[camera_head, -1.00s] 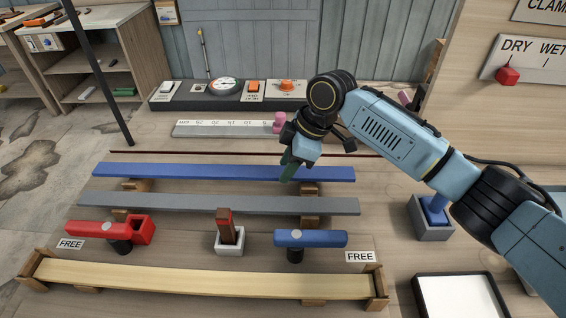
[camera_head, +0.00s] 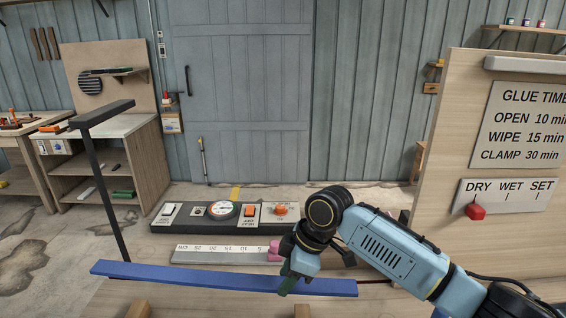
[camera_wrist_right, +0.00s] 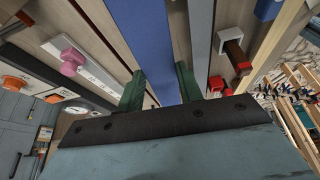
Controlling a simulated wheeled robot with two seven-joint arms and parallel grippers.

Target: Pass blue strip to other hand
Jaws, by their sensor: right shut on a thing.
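The long blue strip (camera_head: 180,275) lies across the lower part of the head view, its left end higher in the picture than its right end. My right gripper (camera_head: 287,286) is shut on the strip, right of its middle, with green fingers. In the right wrist view, the strip (camera_wrist_right: 150,45) runs between the two green fingers (camera_wrist_right: 158,88). The strip appears raised a little above its wooden support blocks (camera_head: 138,308). My left gripper is not in view.
A ruler (camera_head: 215,254) with a pink block (camera_head: 274,250) lies just behind the strip. Behind that stands a dark panel with a dial (camera_head: 222,210) and switches. A thin dark post (camera_head: 104,190) rises at left. A sign board (camera_head: 520,130) stands at right.

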